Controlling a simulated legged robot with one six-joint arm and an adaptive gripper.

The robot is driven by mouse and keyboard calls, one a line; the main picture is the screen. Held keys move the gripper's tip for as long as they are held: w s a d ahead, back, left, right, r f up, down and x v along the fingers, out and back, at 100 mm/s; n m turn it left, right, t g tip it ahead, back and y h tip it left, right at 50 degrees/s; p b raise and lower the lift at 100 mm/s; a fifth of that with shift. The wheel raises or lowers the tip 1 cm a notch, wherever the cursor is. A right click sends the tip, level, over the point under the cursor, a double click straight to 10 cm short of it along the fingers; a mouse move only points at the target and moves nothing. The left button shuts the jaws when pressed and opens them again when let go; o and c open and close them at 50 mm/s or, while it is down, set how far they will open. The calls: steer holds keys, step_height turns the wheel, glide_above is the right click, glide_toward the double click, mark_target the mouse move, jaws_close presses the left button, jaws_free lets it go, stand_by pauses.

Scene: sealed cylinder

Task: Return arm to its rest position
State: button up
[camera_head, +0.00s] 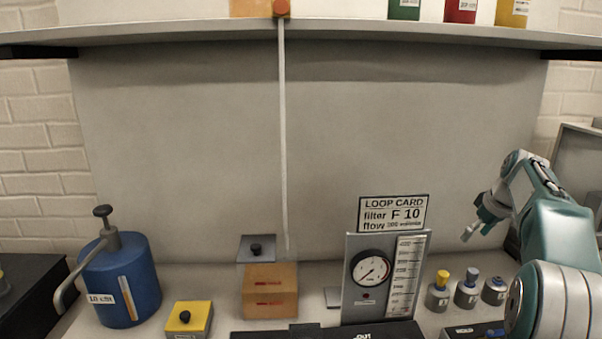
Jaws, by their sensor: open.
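My gripper (476,228) is at the right, at the end of my teal and grey arm, above the bench. Its fingers are apart and nothing shows between them. It hangs to the right of the loop card sign (393,213) and above several small grey bottles with coloured caps. The arm is bent, with its elbow raised at the right edge.
A shelf (180,33) spans the top. A gauge panel (372,280) stands right of centre, beside small bottles (466,293). A blue tank (122,285), yellow box (188,318) and orange box (270,292) stand left. The air before the back wall is mostly free.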

steer(key=s+a+r+m+h, duration=0.1)
steer(key=s+a+r, duration=0.1)
steer(key=s+a, duration=0.65)
steer(key=s+a+r+m, duration=0.15)
steer(key=s+a, duration=0.35)
steer(key=a, duration=0.6)
steer(key=s+a+f, duration=0.4)
steer(key=s+a, duration=0.1)
steer(key=s, duration=0.4)
steer(key=s+a+f+m+t, duration=0.1)
steer(key=s+a+f, duration=0.3)
steer(key=s, duration=0.5)
steer(key=shift+s+a+f+t, duration=0.3)
steer(key=shift+s+a+f, duration=0.1)
steer(key=shift+d, duration=0.1)
